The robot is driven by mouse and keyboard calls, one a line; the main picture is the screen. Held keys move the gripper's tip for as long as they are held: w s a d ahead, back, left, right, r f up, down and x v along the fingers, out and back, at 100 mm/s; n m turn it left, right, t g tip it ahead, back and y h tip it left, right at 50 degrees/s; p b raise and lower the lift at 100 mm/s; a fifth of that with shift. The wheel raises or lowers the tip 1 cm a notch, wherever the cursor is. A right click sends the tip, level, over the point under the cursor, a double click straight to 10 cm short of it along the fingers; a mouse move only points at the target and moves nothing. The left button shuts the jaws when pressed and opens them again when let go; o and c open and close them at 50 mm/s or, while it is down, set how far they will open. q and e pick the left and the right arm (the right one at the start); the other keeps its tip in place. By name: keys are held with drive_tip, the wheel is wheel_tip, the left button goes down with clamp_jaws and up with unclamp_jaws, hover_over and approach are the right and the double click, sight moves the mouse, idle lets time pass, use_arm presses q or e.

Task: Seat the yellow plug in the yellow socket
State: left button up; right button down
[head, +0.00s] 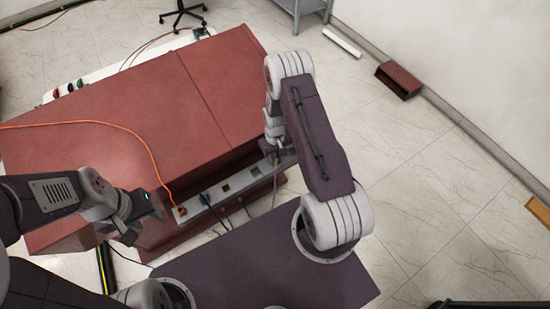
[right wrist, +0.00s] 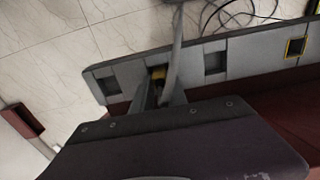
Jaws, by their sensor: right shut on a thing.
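The grey socket strip (head: 238,182) runs along the front of the red cabinet. The yellow-rimmed socket (head: 226,187) looks empty; it also shows at the right of the right wrist view (right wrist: 295,47). My right gripper (right wrist: 160,92) is shut on the yellow plug (right wrist: 157,72), of which only a small yellow part shows between the fingers. They are over the strip, well to one side of the yellow socket, with a grey socket (right wrist: 215,62) between. Whether the plug touches the strip cannot be told. My left gripper (head: 150,204) is near the strip's left end; its jaw opening is unclear.
An orange-cabled plug (head: 180,211) and a blue plug (head: 204,198) sit at the strip's left part. Dark cables (right wrist: 235,12) lie on the floor in front. The red cabinet (head: 130,120) stands behind the strip.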

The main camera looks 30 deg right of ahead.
drive_tip(key=shift+r, duration=0.35)
drive_tip(key=s+d+r+b, duration=0.1)
drive_tip(key=s+r, duration=0.9)
drive_tip(key=s, duration=0.1)
drive_tip(key=shift+s+d, duration=0.2)
drive_tip(key=shift+s, duration=0.1)
drive_tip(key=shift+r, duration=0.1)
